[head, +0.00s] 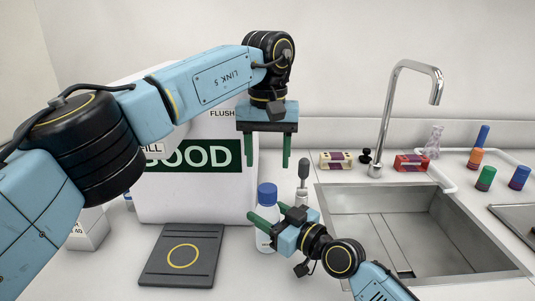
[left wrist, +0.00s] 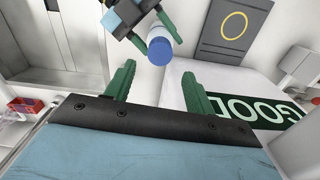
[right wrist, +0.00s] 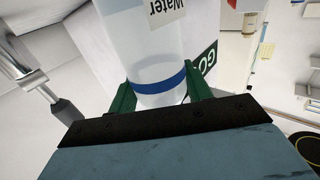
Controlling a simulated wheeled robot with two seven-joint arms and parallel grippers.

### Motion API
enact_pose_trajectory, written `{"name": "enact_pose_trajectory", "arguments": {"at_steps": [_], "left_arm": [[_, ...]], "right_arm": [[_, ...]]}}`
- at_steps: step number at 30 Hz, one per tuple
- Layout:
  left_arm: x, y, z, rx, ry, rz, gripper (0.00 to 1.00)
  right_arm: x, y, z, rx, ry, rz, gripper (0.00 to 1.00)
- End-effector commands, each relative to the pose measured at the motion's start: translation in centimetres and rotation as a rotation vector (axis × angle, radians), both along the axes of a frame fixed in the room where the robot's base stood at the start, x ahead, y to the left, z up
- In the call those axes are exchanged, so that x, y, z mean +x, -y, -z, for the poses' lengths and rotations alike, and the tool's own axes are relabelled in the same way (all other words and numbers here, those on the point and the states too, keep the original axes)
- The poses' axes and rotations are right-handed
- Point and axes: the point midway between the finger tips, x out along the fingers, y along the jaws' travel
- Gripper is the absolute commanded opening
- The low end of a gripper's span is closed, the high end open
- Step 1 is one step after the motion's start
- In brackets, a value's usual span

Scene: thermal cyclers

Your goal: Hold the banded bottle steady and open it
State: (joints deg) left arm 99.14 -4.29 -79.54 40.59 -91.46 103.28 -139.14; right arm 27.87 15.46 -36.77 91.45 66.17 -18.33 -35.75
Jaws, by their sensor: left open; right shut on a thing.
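The banded bottle is a pale, translucent bottle (head: 265,240) with a blue cap (head: 267,193), upright at the counter left of the sink. In the right wrist view its body (right wrist: 145,45) shows a blue band (right wrist: 160,86) and a label reading "Water". My right gripper (head: 267,214) is shut on the bottle's body from the right, below the cap. My left gripper (head: 268,163) is open and empty, pointing down above the cap and apart from it. In the left wrist view the cap (left wrist: 160,51) shows just beyond the open fingers (left wrist: 158,72).
A white machine (head: 190,190) with a green "GOOD" panel stands behind. A dark pad with a yellow ring (head: 182,256) lies left of the bottle. A grey-topped stick-like item (head: 303,172) stands close behind my right gripper. The sink (head: 420,235) and tap (head: 385,120) are at right.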

Motion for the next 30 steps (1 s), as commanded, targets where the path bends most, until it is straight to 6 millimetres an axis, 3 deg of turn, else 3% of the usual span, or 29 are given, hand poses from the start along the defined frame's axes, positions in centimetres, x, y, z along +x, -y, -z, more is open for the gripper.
{"name": "enact_pose_trajectory", "arguments": {"at_steps": [6, 11, 24, 30], "left_arm": [[0.0, 0.0, 0.1, -0.001, -0.001, 0.243, 0.54], [0.0, 0.0, 0.4, -0.001, -0.001, 0.309, 0.54], [0.0, -0.1, 6.4, -0.001, -0.003, 0.311, 0.54], [0.0, -0.1, 7.9, -0.001, -0.001, 0.311, 0.54]], "right_arm": [[0.0, 0.0, 0.0, 0.000, 0.000, 0.000, 0.00], [0.0, 0.0, 0.0, 0.000, 0.000, 0.000, 0.00], [0.0, 0.0, 0.0, 0.000, 0.000, 0.000, 0.00], [0.0, 0.0, 0.0, 0.000, 0.000, 0.000, 0.00]]}}
